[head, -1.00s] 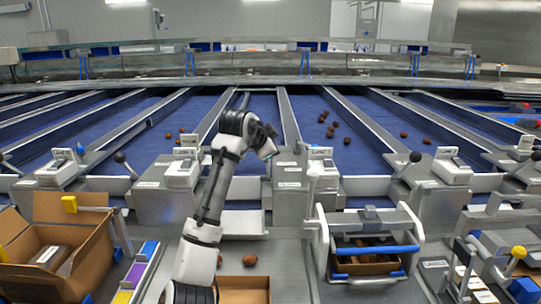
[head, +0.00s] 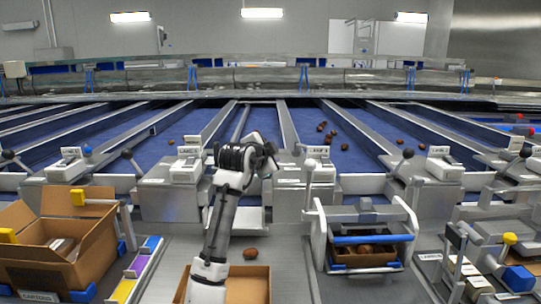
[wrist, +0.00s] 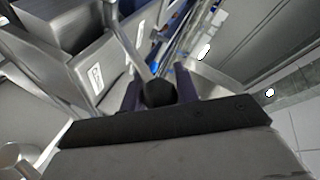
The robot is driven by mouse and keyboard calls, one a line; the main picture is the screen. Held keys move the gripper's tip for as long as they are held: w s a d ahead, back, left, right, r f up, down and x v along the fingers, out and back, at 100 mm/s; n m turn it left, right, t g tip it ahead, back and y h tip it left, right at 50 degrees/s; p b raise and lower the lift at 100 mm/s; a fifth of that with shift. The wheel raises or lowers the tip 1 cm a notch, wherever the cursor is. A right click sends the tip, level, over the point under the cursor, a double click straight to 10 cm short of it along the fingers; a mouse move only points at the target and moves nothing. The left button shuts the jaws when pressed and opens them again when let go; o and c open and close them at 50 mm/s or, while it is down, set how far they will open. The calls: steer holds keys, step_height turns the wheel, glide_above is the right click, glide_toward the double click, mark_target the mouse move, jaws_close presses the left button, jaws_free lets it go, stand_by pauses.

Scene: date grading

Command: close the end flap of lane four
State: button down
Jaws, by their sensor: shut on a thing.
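My gripper (wrist: 160,90) is shut on a black ball knob (wrist: 158,94), held between two dark fingers in the wrist view. A metal lever rod runs from the knob up and left. In the head view my gripper (head: 271,160) is at the metal post right of the lane behind my arm; the knob is hidden there. A pale plate (head: 247,217) at this lane's end sits lower than the neighbouring end plates (head: 365,184) and looks folded down. The lane labels are too small to read surely.
A brown date (head: 250,254) lies on the metal bench behind an open carton (head: 248,285). A white-framed cradle (head: 320,240) with a filled box stands right, a large carton (head: 95,255) left. Other black-knobbed levers (head: 408,153) stand along the lane ends.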

steer(key=shift+a, duration=0.1)
steer(key=c, duration=1.1)
jaws_free()
steer(key=shift+s, duration=0.1)
steer(key=shift+o, duration=0.2)
steer(key=b+v, duration=0.3)
steer(key=v, duration=1)
steer(key=shift+s, duration=0.4)
steer(key=shift+r, duration=0.1)
